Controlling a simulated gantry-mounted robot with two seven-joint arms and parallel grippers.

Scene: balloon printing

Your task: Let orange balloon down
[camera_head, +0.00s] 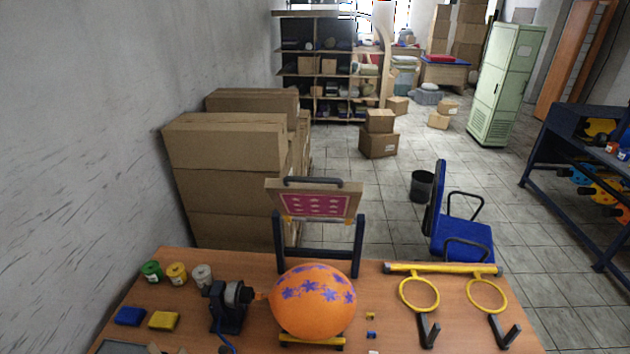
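The orange balloon (313,318) is inflated and round, with blue-purple flower prints on its upper side. It sits on the desk, over a yellow base (312,342) that shows below it. Its neck points left toward the black pump (231,305), and they appear to meet; the exact joint is too small to tell. The printing frame (316,203), with a pink panel and dark handle, stands raised behind the balloon on dark posts. Neither my left nor my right gripper is in view.
The wooden desk (385,295) holds green, yellow and white jars (177,274), a blue block (130,316) and a yellow block (164,321) at left. A yellow two-ring stand (442,269) is at right. Stacked boxes (220,145) and a blue chair (462,239) stand behind.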

